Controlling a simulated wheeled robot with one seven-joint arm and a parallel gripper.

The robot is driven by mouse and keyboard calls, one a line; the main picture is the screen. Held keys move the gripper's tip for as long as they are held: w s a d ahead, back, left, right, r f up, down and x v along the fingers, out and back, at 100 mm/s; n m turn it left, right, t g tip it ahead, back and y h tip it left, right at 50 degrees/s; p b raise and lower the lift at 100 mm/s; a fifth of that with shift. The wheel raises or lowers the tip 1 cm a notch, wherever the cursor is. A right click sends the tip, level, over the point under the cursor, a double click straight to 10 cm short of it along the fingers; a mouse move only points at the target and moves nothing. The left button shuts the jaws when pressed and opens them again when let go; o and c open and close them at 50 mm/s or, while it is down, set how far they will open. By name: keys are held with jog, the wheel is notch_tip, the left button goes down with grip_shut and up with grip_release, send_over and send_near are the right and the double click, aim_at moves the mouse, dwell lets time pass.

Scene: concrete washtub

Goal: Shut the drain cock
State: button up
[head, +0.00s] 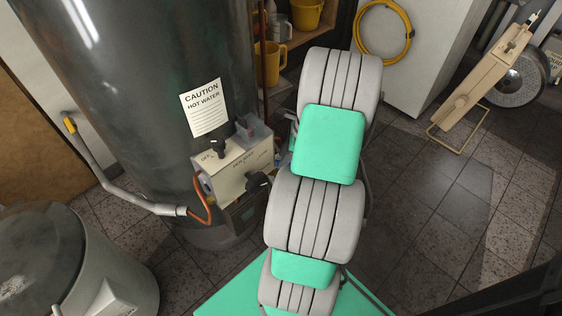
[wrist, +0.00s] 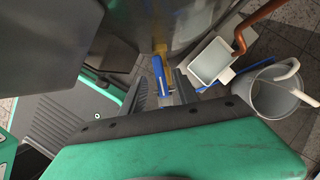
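The drain cock shows in the wrist view as a blue lever (wrist: 159,75) below a small brass-coloured part (wrist: 160,48) at the foot of the dark tank (wrist: 180,22). My gripper (wrist: 163,94) shows in the wrist view with its two dark ribbed fingers apart, one on each side of the lever's lower end. I see no clear contact between fingers and lever. In the head view the tank (head: 140,80) stands left of my arm. The arm hides my gripper there, and I cannot make out the drain cock.
A control box (head: 234,167) with black knobs sits on the tank's front. A grey pipe (head: 125,195) runs left from it. A round tub (head: 75,265) stands lower left. In the wrist view, a white open box (wrist: 212,62) and a grey bucket (wrist: 273,98) are to the right.

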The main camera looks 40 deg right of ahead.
jog(key=shift+x, duration=0.9)
jog(key=shift+c, duration=0.2)
grip_shut()
